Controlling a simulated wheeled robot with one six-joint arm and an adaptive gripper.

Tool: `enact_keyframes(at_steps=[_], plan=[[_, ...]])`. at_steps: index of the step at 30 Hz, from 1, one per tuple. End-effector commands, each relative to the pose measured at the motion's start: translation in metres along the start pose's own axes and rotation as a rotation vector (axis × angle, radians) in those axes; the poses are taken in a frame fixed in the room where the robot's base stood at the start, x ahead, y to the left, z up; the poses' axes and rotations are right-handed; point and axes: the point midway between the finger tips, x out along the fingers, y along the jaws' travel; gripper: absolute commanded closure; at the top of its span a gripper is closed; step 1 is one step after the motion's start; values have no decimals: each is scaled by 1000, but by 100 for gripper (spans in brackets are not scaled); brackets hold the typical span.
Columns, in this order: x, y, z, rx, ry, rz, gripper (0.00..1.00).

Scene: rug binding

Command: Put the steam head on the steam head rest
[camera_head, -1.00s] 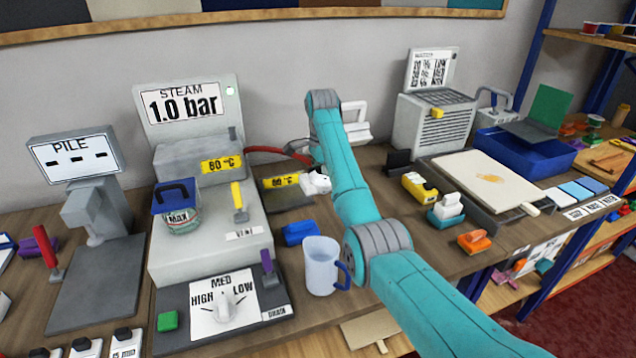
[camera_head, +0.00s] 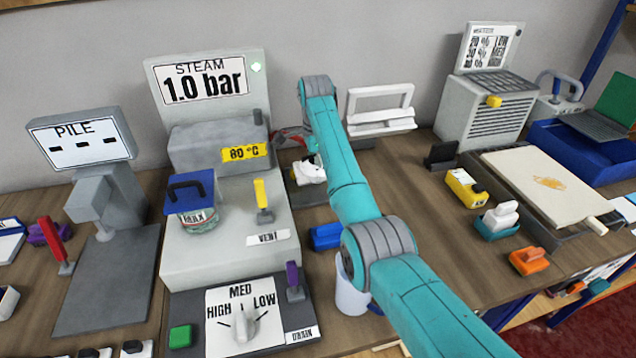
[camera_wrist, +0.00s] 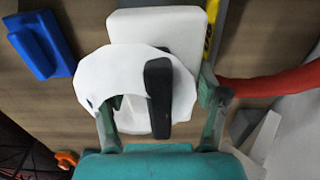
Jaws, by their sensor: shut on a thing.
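The steam head (camera_wrist: 120,80) is a white rounded piece with a black strip (camera_wrist: 158,85). It sits between the fingers of my gripper (camera_wrist: 160,105), which is shut on it. In the head view the white steam head (camera_head: 309,172) shows just left of my arm, over a dark grey pad (camera_head: 312,196), which looks like the steam head rest. My arm hides the gripper there. A white block (camera_wrist: 155,33) lies just beyond the head in the wrist view. I cannot tell whether the head touches the pad.
A red hose (camera_wrist: 270,82) runs in from the right in the wrist view. The steam unit (camera_head: 215,155) with its dial stands left. A blue block (camera_head: 326,236) and a partly hidden mug (camera_head: 348,290) are near. A white frame (camera_head: 380,110) stands behind.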

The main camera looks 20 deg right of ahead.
Motion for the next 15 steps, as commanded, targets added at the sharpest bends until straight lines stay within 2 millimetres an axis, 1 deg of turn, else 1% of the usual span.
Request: enact_keyframes(at_steps=[5, 12, 15], plan=[[12, 0, 0, 0, 0, -1, 88], [45, 0, 0, 0, 0, -1, 88], [55, 0, -1, 0, 0, -2, 88]])
